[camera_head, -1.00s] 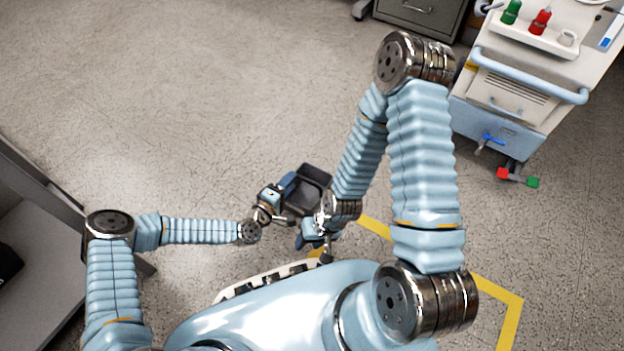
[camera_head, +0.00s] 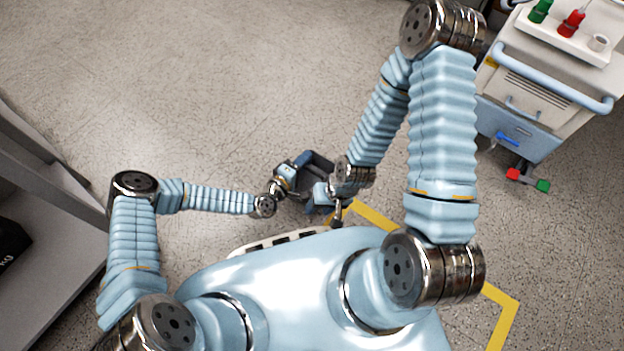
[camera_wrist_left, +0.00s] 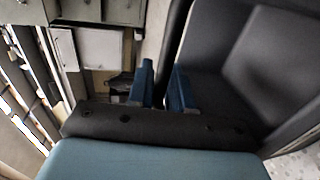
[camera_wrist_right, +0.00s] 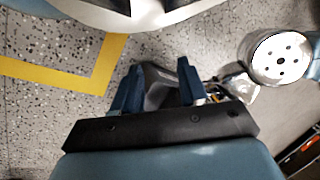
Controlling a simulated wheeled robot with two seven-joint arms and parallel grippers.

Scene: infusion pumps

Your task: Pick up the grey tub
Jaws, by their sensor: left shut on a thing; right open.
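The grey tub (camera_head: 322,162) is dark grey and open-topped. It is in front of my body in the head view, partly hidden by my grippers and right wrist. My left gripper (camera_head: 300,165) is at its left side. In the left wrist view, my blue left fingers (camera_wrist_left: 165,88) are shut on the wall of the tub (camera_wrist_left: 250,70), whose inside looks empty. My right gripper (camera_head: 320,194) is open at the near right side of the tub. In the right wrist view, a dark grey part of the tub (camera_wrist_right: 158,90) shows between the open right fingers (camera_wrist_right: 158,85).
A white cart (camera_head: 550,80) with a tray of green and red items stands at the upper right. A grey shelf (camera_head: 50,250) is at the left edge. Yellow tape (camera_head: 376,216) marks the floor near my base. The floor ahead is clear.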

